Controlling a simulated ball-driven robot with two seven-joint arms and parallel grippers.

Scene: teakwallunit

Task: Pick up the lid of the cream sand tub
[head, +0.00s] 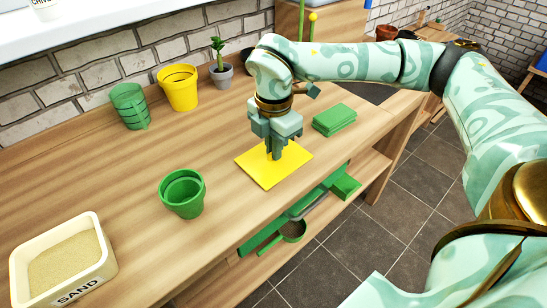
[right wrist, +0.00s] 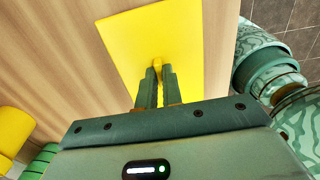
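The cream sand tub (head: 103,268) stands open at the lower left of the head view, with sand inside and SAND on its front. A flat yellow square lid (head: 271,176) lies on the bench right of the middle. In the right wrist view the lid (right wrist: 180,30) has a small yellow knob (right wrist: 157,62). My right gripper (head: 274,154) points down over the lid. Its fingers (right wrist: 158,72) are close together, one on each side of the knob, and look shut on it. The lid looks flat on the bench. My left gripper is not in view.
A green pot (head: 182,196) stands between tub and lid. A green ribbed pot (head: 130,107), a yellow pot (head: 178,88) and a potted plant (head: 221,73) line the wall. The bench's front edge is close to the lid.

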